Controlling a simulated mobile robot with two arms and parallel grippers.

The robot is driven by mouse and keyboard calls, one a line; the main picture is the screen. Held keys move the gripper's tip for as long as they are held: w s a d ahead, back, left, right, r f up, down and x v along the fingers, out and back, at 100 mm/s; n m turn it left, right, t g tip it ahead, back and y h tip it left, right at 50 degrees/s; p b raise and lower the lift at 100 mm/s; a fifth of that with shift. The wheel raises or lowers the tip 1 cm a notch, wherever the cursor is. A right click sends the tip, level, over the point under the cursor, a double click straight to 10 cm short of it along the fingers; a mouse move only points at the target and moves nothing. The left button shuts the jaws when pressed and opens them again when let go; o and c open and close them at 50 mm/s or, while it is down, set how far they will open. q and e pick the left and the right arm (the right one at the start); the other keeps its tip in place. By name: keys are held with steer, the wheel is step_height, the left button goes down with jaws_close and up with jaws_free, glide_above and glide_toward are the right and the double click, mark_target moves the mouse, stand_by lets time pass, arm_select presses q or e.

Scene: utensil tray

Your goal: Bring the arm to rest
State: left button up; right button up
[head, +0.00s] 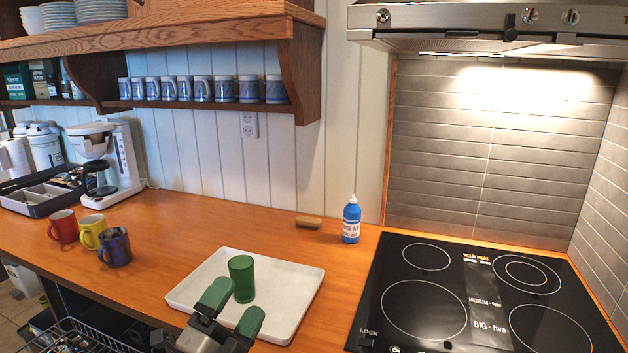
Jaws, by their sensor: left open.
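My left gripper (233,308) shows at the bottom of the head view, with green fingertips spread apart and nothing visible between them. It appears in front of a white tray (292,272) on the wooden counter. A green cup (242,277) stands upright on the tray, just beyond the fingertips in the picture. I cannot tell whether the fingers touch the cup. My right gripper is not in view.
A red mug (63,226), a yellow mug (92,231) and a blue mug (115,248) stand left of the tray. A blue bottle (351,220) stands at the back, near a black cooktop (440,290). A coffee maker (118,160) and a utensil tray (35,205) are far left.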

arm_select(q)
steer(key=s+a+f+n+g+y, duration=0.35)
steer(key=f+n+y, duration=0.25)
steer(key=f+n, duration=0.2)
steer(key=s+a+f+n+g+y, duration=0.35)
steer(key=a+f+n+y, duration=0.2)
steer(key=f+n, duration=0.2)
steer(key=s+f+n+g+h, duration=0.1)
steer(key=s+f+n+g, duration=0.1)
steer(key=s+f+g, duration=0.6)
steer(key=s+f+n+g, duration=0.2)
steer(key=s+f, duration=0.1)
steer(key=s, duration=0.9)
step_height(320, 180, down, 24)
steer(key=g, duration=0.1)
steer(key=s+a+f+g, duration=0.1)
steer(key=s+a+f, duration=0.1)
steer(key=s+f, duration=1.4)
steer(key=shift+s+a+f+g, duration=0.2)
steer(key=shift+s+f+g, duration=0.15)
steer(key=shift+f, duration=0.5)
